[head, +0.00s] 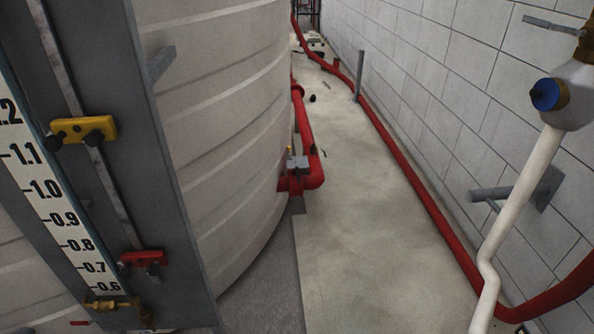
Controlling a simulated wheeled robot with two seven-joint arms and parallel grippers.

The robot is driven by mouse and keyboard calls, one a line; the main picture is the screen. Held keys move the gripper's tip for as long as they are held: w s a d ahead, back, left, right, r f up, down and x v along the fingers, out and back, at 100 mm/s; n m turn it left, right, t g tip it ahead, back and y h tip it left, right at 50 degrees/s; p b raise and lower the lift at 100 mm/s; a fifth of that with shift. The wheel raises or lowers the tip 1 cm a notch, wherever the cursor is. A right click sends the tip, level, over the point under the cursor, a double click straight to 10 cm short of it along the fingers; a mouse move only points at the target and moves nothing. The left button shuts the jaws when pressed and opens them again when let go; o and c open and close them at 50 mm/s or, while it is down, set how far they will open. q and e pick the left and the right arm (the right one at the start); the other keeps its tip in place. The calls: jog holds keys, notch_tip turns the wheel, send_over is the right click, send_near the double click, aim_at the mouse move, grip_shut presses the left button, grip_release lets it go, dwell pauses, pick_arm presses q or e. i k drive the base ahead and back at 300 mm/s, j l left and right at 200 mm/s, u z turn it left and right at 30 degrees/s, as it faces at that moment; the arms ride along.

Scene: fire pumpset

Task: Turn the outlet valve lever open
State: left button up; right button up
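A brass valve fitting (112,302) sits at the foot of the level gauge (45,190) at the lower left. A small red piece (79,323) shows beside it at the bottom edge; it may be a lever, but I cannot tell. Farther off, a red outlet pipe (306,130) bends down beside the pale tank (225,110), with a small grey fitting (298,162) near its lower end. I cannot tell which of these carries the outlet valve lever, or its position. Neither gripper is in view.
A grey upright panel (150,200) with yellow (82,130) and red (142,258) clamps stands close at the left. A red pipe (420,190) runs along the block wall. A white pipe (520,190) with a blue-capped fitting (546,94) is close at the right. The middle floor is mostly clear.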

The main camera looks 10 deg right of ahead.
aim_at(298, 173)
jog(key=i+l, duration=0.35)
jog(key=i, duration=0.2)
jog(key=i+l, duration=0.3)
jog(key=i, duration=0.2)
jog(key=i+l, duration=0.35)
jog(key=i, duration=0.2)
jog(key=i+l, duration=0.3)
jog(key=i, duration=0.25)
jog(key=i+l, duration=0.35)
jog(key=i, duration=0.15)
jog(key=j+u, duration=0.05)
